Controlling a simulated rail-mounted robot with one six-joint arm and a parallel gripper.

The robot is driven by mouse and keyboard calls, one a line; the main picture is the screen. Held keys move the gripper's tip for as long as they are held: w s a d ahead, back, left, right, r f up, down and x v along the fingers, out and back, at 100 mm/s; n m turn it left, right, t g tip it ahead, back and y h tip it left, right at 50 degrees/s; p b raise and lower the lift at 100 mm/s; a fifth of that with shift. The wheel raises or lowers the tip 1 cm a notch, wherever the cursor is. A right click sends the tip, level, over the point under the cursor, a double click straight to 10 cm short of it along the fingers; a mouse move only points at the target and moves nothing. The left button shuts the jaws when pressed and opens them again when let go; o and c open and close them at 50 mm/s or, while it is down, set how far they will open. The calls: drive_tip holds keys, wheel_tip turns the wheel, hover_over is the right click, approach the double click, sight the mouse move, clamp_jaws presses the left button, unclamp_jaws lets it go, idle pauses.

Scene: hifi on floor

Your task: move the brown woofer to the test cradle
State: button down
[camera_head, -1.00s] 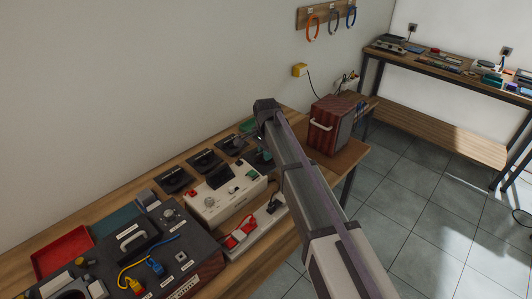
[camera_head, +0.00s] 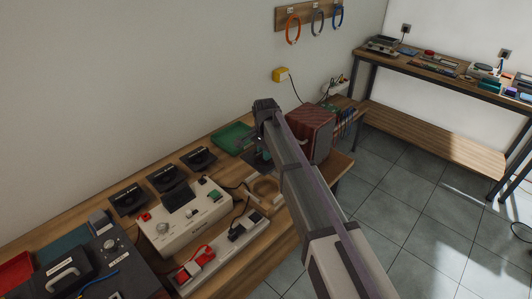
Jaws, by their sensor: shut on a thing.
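My arm reaches from the lower right up to a dark joint (camera_head: 265,106) over the back of the bench and bends down there. My gripper's fingertips are hidden behind the arm, so I see neither the jaws nor anything in them. I cannot make out the brown woofer in this view.
A reddish-brown box (camera_head: 313,125) stands behind my arm at the bench's far end. A green tray (camera_head: 232,138), three black square units (camera_head: 167,178), a white tester box (camera_head: 185,216) and a power strip (camera_head: 222,252) crowd the bench (camera_head: 287,232).

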sight(266, 165)
drive_tip(key=f, duration=0.1)
drive_tip(key=f+b, duration=0.2)
drive_tip(key=shift+w+d+f+n, duration=0.1)
drive_tip(key=shift+w+f+n, duration=0.05)
drive_tip(key=shift+w+n, duration=0.2)
drive_tip(key=shift+f+b, duration=1.35)
drive_tip(key=shift+b, duration=0.1)
drive_tip(key=shift+f, duration=0.15)
drive_tip(key=shift+f+b, duration=4.7)
drive_tip(key=shift+b, duration=0.15)
drive_tip(key=c, duration=1)
unclamp_jaws()
drive_tip(key=shift+s, duration=0.1)
drive_tip(key=shift+r, duration=0.1)
wheel_tip(266, 165, up, 11)
drive_tip(key=p, duration=1.1)
